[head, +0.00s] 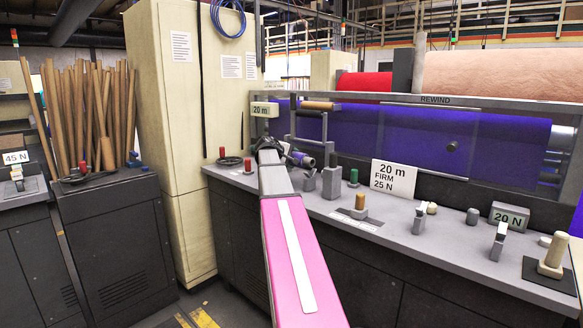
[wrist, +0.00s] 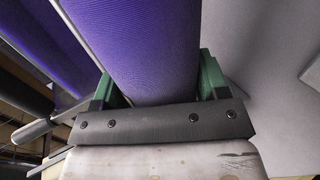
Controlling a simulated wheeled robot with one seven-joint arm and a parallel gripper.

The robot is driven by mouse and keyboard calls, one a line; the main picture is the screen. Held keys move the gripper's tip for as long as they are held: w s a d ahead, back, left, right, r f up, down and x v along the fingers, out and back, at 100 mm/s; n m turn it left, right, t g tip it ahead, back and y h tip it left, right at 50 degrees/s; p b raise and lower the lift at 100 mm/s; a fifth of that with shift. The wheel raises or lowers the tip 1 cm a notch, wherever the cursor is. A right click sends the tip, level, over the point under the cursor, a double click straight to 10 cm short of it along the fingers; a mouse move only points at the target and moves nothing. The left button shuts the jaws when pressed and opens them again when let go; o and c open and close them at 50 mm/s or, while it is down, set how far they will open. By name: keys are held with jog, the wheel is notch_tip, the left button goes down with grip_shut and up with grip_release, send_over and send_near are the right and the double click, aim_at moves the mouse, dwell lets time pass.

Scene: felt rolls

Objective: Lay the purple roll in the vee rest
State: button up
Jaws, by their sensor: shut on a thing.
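The small purple roll (head: 301,159) shows just right of my gripper (head: 276,150) in the head view, above the grey bench. In the wrist view the purple roll (wrist: 148,45) lies between the green fingers of my gripper (wrist: 160,82), which is shut on it. The roll runs up and away out of that picture. A grey block with an upright part (head: 332,180) stands on the bench just right of the roll, with a smaller grey block (head: 309,181) beside it. I cannot tell for sure which of these is the vee rest, or whether the roll touches it.
The bench (head: 385,226) also holds a green-topped peg (head: 353,176), a tan peg on a plate (head: 359,206), a white sign (head: 394,178) and a grey lever (head: 419,219). A large purple felt roll (head: 400,134) spans the machine behind. Cardboard tubes (head: 85,110) stand at left.

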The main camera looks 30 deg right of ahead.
jog(key=shift+r, duration=0.15)
jog(key=shift+r, duration=1.6)
